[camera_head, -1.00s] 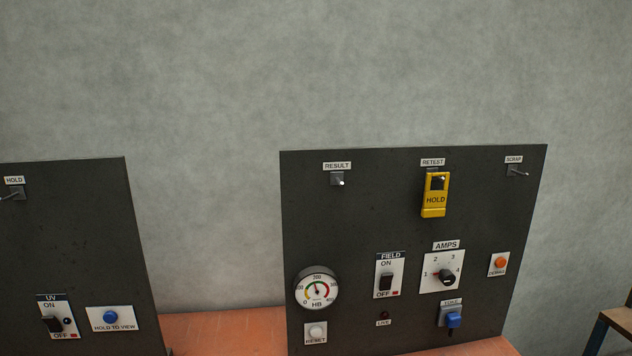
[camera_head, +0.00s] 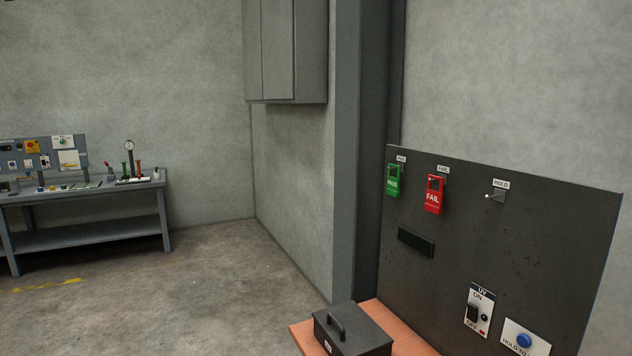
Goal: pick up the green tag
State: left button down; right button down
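The green tag (camera_head: 393,181), marked PASS, hangs on a hook at the upper left of the dark panel (camera_head: 540,250), under a small white label. A red tag (camera_head: 433,195), marked FAIL, hangs just to its right. Neither of my grippers shows in the head view.
An empty hook (camera_head: 495,195) under a HOLD label is farther right on the panel. A dark handled box (camera_head: 365,335) stands on the reddish bench top (camera_head: 305,340) below the panel. A workbench (camera_head: 85,200) with equipment stands at the far left. Open floor (camera_head: 200,285) lies between.

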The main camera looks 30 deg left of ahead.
aim_at(392, 188)
jog(key=u, duration=0.6)
jog(key=i+j, duration=0.2)
jog(key=j, duration=0.15)
jog(key=i+j, duration=0.2)
jog(key=j, duration=0.15)
jog(key=i+j, duration=0.2)
jog(key=j, duration=0.15)
